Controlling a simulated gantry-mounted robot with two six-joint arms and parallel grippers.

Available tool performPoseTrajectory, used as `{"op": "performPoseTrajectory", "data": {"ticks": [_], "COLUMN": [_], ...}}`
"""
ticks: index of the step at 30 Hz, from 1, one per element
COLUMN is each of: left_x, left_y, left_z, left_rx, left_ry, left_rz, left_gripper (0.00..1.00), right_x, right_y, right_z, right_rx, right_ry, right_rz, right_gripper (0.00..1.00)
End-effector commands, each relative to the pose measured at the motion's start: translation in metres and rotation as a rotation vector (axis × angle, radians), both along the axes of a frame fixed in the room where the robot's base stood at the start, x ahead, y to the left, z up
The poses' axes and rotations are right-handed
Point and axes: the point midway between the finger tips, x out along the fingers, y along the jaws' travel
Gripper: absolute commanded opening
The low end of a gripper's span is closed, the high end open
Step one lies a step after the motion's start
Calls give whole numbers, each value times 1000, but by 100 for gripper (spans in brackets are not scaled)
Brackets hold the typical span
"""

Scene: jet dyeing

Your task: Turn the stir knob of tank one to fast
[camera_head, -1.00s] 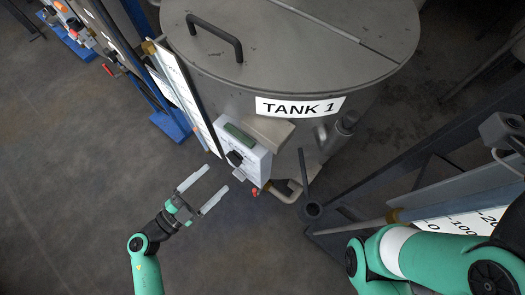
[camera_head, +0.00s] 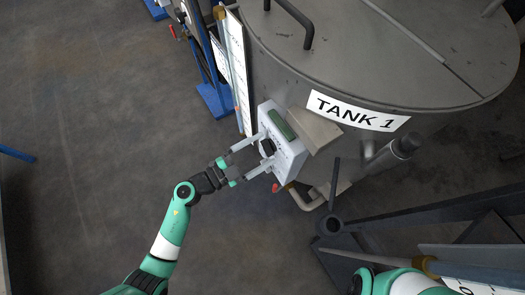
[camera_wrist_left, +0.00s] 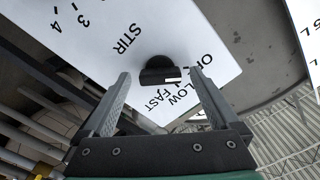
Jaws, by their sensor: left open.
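Tank one (camera_head: 385,60) is a large grey lidded vessel with a "TANK 1" label. A white control box (camera_head: 283,150) is on its side. The black stir knob (camera_head: 267,146) sticks out of the box's face and shows in the left wrist view (camera_wrist_left: 158,72). STIR is printed by it, with partly covered OFF, SLOW and FAST marks. A white mark shows on the knob's bar; its exact setting is unclear. My left gripper (camera_head: 262,151) is open, its fingers on either side of the knob with gaps (camera_wrist_left: 160,74). My right gripper is out of view.
A red-handled valve (camera_head: 278,187) and bent pipe (camera_head: 303,200) sit below the box. A dark frame with an upright post (camera_head: 333,190) stands to the right. A white scale board (camera_head: 238,70) stands left of the tank.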

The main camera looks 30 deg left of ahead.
Motion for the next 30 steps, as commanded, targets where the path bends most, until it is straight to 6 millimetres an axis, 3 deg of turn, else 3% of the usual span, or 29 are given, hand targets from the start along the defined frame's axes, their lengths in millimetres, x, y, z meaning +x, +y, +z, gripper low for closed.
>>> {"op": "performPoseTrajectory", "data": {"ticks": [10, 24, 30], "left_x": [6, 6, 6], "left_y": [-4, -3, -3], "left_z": [1, 1, 1], "left_rx": [0, 0, 8], "left_ry": [-1, -1, -6], "left_rz": [1, 1, 1], "left_gripper": [93, 9, 9], "right_x": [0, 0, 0], "right_y": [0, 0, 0], "right_z": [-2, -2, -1], "right_rx": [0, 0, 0], "right_ry": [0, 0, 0], "right_rz": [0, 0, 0], "right_gripper": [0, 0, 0]}}
